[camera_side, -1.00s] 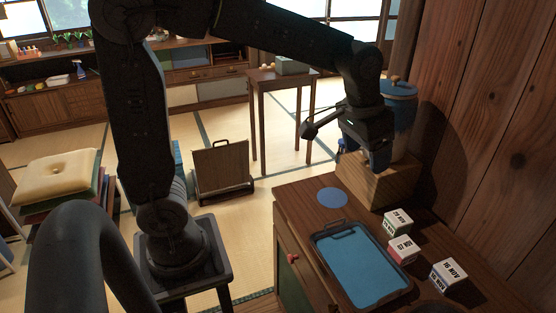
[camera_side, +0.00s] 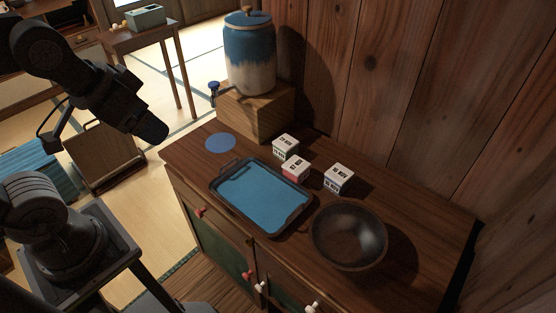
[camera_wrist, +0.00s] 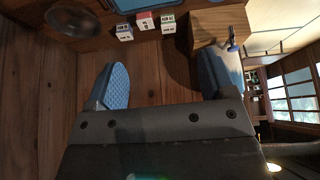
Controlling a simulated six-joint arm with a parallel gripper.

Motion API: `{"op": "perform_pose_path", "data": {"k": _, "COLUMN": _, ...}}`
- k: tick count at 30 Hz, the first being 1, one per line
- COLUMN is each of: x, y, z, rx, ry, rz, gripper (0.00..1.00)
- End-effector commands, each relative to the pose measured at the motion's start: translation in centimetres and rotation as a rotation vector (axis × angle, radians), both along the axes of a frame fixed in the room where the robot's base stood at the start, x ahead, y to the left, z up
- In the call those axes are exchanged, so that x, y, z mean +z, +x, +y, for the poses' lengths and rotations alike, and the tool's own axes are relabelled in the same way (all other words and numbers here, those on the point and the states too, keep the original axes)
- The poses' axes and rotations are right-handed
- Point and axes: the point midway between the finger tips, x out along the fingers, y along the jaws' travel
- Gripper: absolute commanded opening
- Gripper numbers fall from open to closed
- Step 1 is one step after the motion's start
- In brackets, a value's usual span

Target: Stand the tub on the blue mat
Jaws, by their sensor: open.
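Three small white box-shaped tubs with dark lettering stand on the wooden counter: one with a greenish band (camera_side: 285,147), one with a red band (camera_side: 295,168) and one with a blue band (camera_side: 339,178). I cannot tell which one is meant. They also show at the top of the wrist view. A round blue mat (camera_side: 220,142) lies bare near the counter's left end. My gripper (camera_side: 150,128) is left of the mat, apart from the tubs. In the wrist view my gripper (camera_wrist: 166,85) is open, its blue fingers wide apart, with nothing seen between them.
A blue-lined tray (camera_side: 212,188) lies in front of the tubs, and a dark bowl (camera_side: 348,236) stands to the right. A blue-and-cream crock (camera_side: 250,55) with a tap stands on a wooden block (camera_side: 268,112) behind the mat. A plank wall (camera_side: 420,90) closes the back.

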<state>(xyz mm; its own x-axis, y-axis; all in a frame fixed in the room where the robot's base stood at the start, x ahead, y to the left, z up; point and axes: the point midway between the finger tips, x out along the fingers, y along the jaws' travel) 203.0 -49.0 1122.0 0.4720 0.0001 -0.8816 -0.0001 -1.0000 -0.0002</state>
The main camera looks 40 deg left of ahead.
Motion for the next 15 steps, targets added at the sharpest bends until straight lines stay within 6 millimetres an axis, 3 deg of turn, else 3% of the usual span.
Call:
{"op": "perform_pose_path", "data": {"k": 4, "x": -0.1, "y": 0.5, "z": -0.2, "rx": -0.006, "ry": -0.005, "rz": -0.002, "gripper": 0.77}}
{"op": "perform_pose_path", "data": {"k": 7, "x": -0.6, "y": 2.2, "z": -0.8, "rx": -0.024, "ry": -0.021, "rz": -0.012, "gripper": 0.77}}
{"op": "perform_pose_path", "data": {"k": 15, "x": -4.5, "y": 10.7, "z": -4.3, "rx": -0.071, "ry": -0.096, "rz": -0.094, "gripper": 0.77}}
